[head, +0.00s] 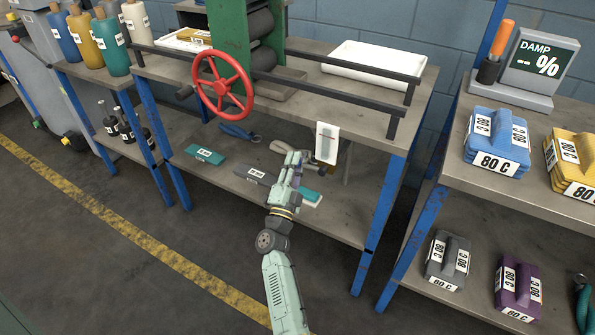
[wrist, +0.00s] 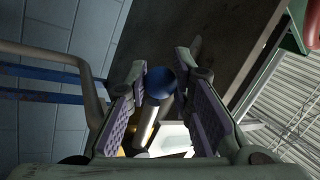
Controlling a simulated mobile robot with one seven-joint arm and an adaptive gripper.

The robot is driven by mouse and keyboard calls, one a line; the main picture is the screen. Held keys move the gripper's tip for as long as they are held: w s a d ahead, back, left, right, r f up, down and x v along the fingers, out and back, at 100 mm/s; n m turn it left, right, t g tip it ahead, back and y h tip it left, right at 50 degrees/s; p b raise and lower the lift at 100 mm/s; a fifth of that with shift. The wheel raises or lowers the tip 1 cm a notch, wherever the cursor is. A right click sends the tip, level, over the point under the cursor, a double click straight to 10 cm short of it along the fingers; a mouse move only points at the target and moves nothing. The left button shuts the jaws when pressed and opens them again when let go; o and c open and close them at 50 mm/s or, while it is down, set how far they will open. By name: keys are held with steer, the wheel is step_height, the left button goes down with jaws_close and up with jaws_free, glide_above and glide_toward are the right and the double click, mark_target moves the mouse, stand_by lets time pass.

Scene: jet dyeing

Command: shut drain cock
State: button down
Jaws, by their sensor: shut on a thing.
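A steel lever with a round blue end (wrist: 160,84), which looks like the handle of the drain cock, stands between my two fingers in the wrist view. My gripper (wrist: 160,110) has its purple pads on either side of it and is shut on it. In the head view my gripper (head: 290,168) is under the mangle table, above the lower shelf. It hides the lever there, so the cock's body and its angle cannot be read. A white plate with a red line (head: 327,143) is just right of my gripper.
The lower shelf (head: 335,228) holds a green block (head: 204,155) and a grey labelled block (head: 254,175). The red handwheel (head: 223,84) and tabletop (head: 300,85) are above my gripper. A blue table leg (head: 375,225) stands to the right. The floor in front is clear.

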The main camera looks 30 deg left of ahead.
steer(key=shift+r+m+t+h, duration=0.3)
steer(key=shift+r+m+h, duration=0.3)
steer(key=shift+m, duration=0.4)
steer(key=c, duration=1.4)
jaws_free()
steer(key=shift+o, duration=0.2)
steer(key=shift+f, duration=0.1)
steer(key=v, duration=1.2)
